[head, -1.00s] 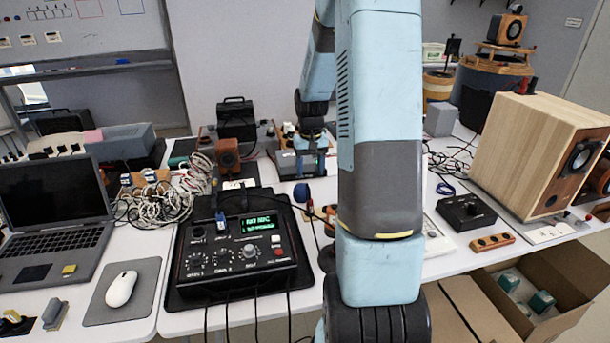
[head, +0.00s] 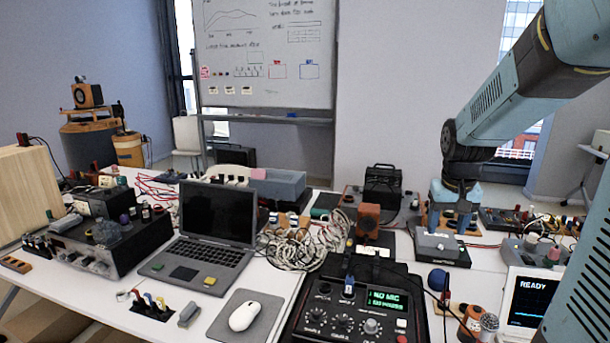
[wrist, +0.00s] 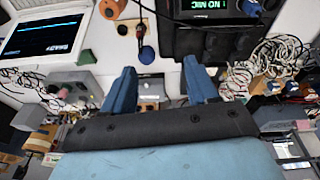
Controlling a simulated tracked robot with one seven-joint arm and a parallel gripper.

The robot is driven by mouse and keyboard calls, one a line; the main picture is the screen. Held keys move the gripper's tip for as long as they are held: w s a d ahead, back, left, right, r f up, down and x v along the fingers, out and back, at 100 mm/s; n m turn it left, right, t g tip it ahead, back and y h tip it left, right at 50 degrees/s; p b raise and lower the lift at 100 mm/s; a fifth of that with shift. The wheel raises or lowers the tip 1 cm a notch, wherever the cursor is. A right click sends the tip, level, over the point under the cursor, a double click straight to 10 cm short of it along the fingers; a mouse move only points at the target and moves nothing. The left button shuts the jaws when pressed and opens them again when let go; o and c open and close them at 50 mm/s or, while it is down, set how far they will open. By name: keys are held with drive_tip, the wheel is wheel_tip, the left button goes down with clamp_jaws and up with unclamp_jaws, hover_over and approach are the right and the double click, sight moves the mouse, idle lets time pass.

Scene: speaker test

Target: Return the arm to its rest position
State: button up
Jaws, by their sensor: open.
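My blue arm (head: 510,95) reaches in from the right edge of the head view and bends down to my gripper (head: 458,222) above the back of the table. In the wrist view my gripper (wrist: 160,72) shows two blue fingers spread apart with nothing between them. The fingers appear over the table beside a black device (wrist: 215,40) whose green display reads "NO MIC". In the head view a grey box (head: 440,248) lies just below the gripper; I cannot tell whether they touch.
The black device (head: 350,310) stands at the front, with a laptop (head: 215,225) and white mouse (head: 244,316) left of it. Tangled white cables (head: 305,245) lie behind. A screen reading "READY" (head: 530,300) stands at the right. A blue ball (head: 438,280) is near the device.

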drive_tip(key=s+a+r+n+t, duration=0.1)
drive_tip(key=s+a+r, duration=0.3)
drive_tip(key=s, duration=0.4)
drive_tip(key=s+a+r+t, duration=0.2)
drive_tip(key=s+a+r, duration=0.2)
drive_tip(key=s, duration=0.5)
drive_tip(key=shift+s+a+n+y, duration=0.25)
drive_tip(key=shift+a+n+y, duration=0.05)
drive_tip(key=shift+n+y, duration=0.1)
